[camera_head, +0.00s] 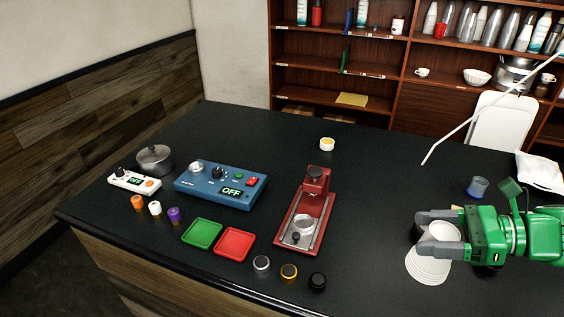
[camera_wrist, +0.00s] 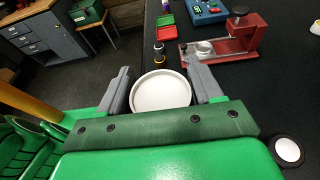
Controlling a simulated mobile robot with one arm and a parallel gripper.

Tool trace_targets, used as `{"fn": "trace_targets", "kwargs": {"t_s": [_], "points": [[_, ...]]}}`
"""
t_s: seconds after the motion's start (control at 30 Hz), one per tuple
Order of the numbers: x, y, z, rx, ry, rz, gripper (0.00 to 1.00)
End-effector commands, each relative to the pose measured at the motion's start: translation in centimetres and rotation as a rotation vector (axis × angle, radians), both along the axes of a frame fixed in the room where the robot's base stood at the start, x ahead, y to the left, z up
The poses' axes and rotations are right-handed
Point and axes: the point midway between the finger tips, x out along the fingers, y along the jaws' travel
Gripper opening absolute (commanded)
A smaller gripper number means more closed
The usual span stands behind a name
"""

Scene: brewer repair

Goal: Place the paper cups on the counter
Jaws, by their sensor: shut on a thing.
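My green gripper (camera_head: 440,230) is at the right of the counter in the head view, with its grey fingers on both sides of the white paper cups (camera_head: 428,268). The cups form a nested stack with several rims showing, and the stack is tilted slightly. In the wrist view the round white end of the cups (camera_wrist: 160,92) sits between the two fingers (camera_wrist: 162,85). The gripper is shut on the stack. The stack is at or just above the black counter (camera_head: 375,200); I cannot tell whether it touches. The fingers hide part of the stack.
A red press (camera_head: 306,212) stands left of my gripper. A blue control box (camera_head: 221,185), a green tray (camera_head: 202,233) and a red tray (camera_head: 234,244) lie farther left. The counter between press and cups is clear.

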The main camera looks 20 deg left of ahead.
Motion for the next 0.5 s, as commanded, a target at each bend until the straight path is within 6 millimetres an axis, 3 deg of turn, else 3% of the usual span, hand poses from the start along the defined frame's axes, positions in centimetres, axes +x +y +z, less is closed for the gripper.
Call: {"fn": "trace_targets", "kwargs": {"t_s": [0.5], "points": [[9.9, 3.4, 0.0, -0.002, 0.008, 0.024, 0.35]]}}
